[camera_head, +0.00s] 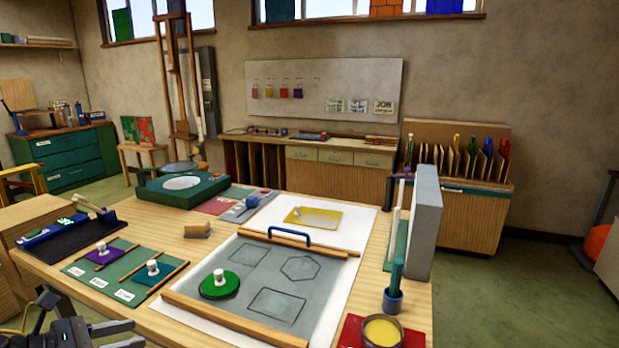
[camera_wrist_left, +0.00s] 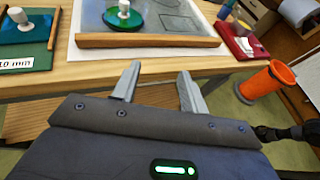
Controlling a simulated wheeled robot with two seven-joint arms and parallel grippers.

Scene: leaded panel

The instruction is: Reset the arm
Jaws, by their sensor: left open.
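My left gripper (camera_head: 130,334) is low at the bottom left of the head view, in front of the table's near edge. In the left wrist view its two grey fingers (camera_wrist_left: 157,82) are spread with nothing between them. They point towards the wooden table (camera_wrist_left: 85,78) and are apart from the pieces on it. My right gripper does not show in the head view. A dark jointed part at the right edge of the left wrist view is too partial to identify.
On the table are a grey panel sheet (camera_head: 262,262) with wooden battens, a green glass piece (camera_head: 220,286) with a white knob, a sample board (camera_head: 95,270), a blue cup (camera_head: 393,301) and a yellow pot (camera_head: 383,331). An orange bin (camera_wrist_left: 268,82) stands on the floor at right.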

